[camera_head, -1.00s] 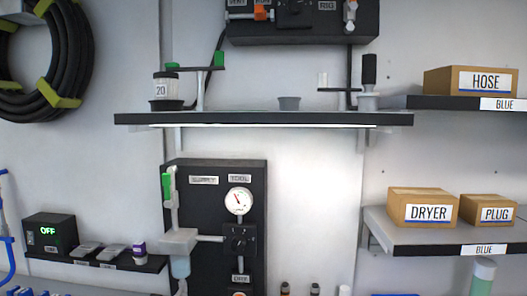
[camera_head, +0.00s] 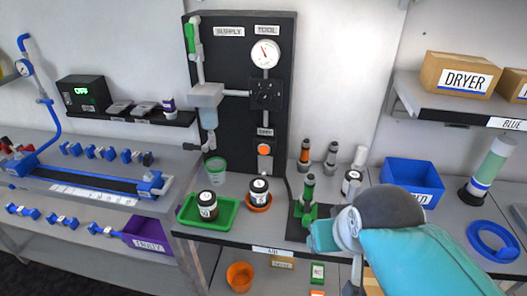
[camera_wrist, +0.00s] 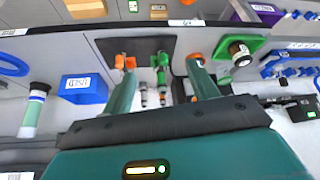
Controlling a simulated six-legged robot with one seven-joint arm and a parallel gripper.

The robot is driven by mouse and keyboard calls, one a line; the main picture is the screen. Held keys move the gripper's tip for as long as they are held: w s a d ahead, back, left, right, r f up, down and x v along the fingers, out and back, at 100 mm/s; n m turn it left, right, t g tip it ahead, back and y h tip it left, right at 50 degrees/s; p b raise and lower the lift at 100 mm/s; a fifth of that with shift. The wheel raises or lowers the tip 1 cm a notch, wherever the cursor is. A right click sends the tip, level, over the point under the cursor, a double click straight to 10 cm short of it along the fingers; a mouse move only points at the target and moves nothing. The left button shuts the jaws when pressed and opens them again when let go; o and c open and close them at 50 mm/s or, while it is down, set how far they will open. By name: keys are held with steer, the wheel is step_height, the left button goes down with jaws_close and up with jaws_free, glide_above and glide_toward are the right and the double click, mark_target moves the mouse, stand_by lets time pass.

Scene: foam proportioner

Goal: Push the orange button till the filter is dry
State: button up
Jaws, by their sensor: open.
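The orange button (camera_head: 264,150) is a round button low on the black panel, below the gauge and black knob. A clear bluish bowl (camera_head: 209,118) hangs under a grey block at the panel's left; it looks like the filter, but I cannot tell whether it is wet or dry inside. My gripper (camera_wrist: 160,62) is open in the wrist view, its two teal fingers with orange tips spread apart and nothing held between them. In the head view, my teal arm reaches in from the lower right, and the fingers cannot be made out. The gripper is right of and below the button, apart from it.
A black stand with a green nozzle (camera_head: 308,188) is near my arm. A blue bin (camera_head: 412,178) is to the right. The gauge (camera_head: 265,53) is above.

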jaws_close()
stand_by(1.8)
